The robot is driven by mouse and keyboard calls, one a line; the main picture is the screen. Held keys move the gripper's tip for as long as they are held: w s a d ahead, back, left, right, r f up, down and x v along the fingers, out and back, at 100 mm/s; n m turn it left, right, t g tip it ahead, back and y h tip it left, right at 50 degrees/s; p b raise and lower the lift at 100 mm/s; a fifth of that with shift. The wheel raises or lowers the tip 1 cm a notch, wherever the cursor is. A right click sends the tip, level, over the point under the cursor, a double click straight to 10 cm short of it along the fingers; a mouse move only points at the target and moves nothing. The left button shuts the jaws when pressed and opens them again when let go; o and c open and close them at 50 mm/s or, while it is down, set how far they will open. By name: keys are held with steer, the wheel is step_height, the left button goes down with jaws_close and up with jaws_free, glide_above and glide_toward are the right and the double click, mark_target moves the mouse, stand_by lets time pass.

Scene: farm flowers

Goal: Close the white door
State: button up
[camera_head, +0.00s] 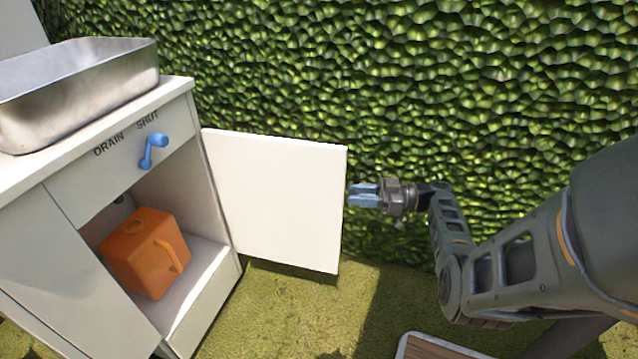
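The white door (285,195) stands wide open, swung out to the right from the white cabinet (205,185). Its hinge side is at the cabinet's right edge, and its free edge is toward my arm. My gripper (352,195) is just right of that free edge, at about the middle of its height, with its blue fingers pointing left at the door. The fingertips look very close to the edge; I cannot tell whether they touch it. The gap between the fingers is too small to judge.
An orange jerrycan (140,252) sits inside the open cabinet. A blue lever (153,151) sticks out of the panel above, under the words DRAIN and SHUT. A metal basin (80,85) rests on top. A green hedge (400,80) rises behind; grass (290,310) lies below the door.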

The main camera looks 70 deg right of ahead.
mark_target(329, 193)
steer(key=x, duration=0.8)
steer(key=shift+d+b, duration=0.15)
steer(key=shift+b, duration=0.15)
jaws_close()
